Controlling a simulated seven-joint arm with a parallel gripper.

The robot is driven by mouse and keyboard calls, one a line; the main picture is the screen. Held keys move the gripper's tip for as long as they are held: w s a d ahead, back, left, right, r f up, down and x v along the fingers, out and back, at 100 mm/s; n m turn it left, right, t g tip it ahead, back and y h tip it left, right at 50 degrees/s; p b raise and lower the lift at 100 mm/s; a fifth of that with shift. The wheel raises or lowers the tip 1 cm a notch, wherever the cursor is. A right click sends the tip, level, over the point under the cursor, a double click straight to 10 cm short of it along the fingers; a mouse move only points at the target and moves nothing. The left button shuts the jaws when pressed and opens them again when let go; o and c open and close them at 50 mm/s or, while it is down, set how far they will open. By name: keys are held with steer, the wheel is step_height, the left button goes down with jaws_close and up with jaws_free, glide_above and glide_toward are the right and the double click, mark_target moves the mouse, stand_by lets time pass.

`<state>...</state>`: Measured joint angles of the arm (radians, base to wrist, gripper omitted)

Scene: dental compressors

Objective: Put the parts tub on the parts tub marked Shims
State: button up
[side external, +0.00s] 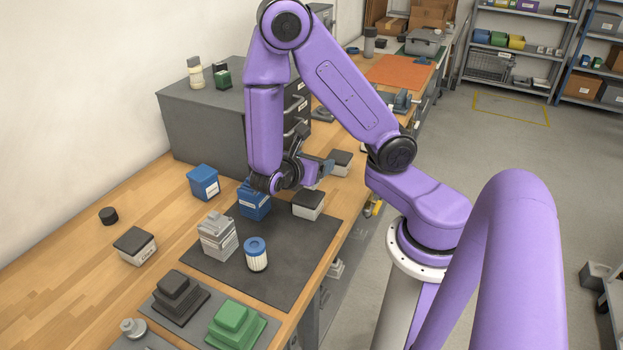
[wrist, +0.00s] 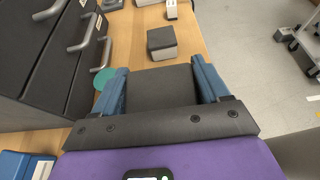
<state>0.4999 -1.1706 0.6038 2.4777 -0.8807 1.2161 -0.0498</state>
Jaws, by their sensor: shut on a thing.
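My gripper (side external: 318,168) is shut on a parts tub with a dark lid (wrist: 160,88); the lid shows between the two blue fingers in the wrist view. In the side view this held tub is mostly hidden by my wrist and fingers. A pale tub with a black lid (side external: 308,206) stands just below and nearer the camera, on the dark mat. Another such tub (side external: 341,163) stands beyond my gripper; it also shows ahead in the wrist view (wrist: 162,44). A third (side external: 135,246) stands at the left. The labels are too small to read, so I cannot tell which says Shims.
Two blue tubs (side external: 203,182) (side external: 254,203) stand left of my gripper. A grey stack (side external: 217,237) and a blue-topped jar (side external: 256,254) stand on the mat (side external: 285,285). The grey drawer cabinet (side external: 205,120), with protruding handles, is close behind. Bare bench lies at left.

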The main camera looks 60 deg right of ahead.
steer(key=shift+f, duration=2.15)
steer(key=o, duration=1.1)
steer(key=shift+f, duration=0.15)
steer(key=shift+o, duration=0.2)
steer(key=shift+r, duration=0.2)
steer(key=v, duration=1.2)
steer(key=s+a+r+m+y, duration=0.2)
steer(key=s+r+y, duration=0.1)
steer(key=s+y, duration=0.3)
steer(key=s+a+r+m+y, duration=0.2)
steer(key=s+r+m+y, duration=0.1)
steer(key=s+y, duration=0.4)
steer(key=shift+s+a+r+y, duration=0.2)
steer(key=shift+a+r+y, duration=0.05)
steer(key=shift+a+y, duration=0.15)
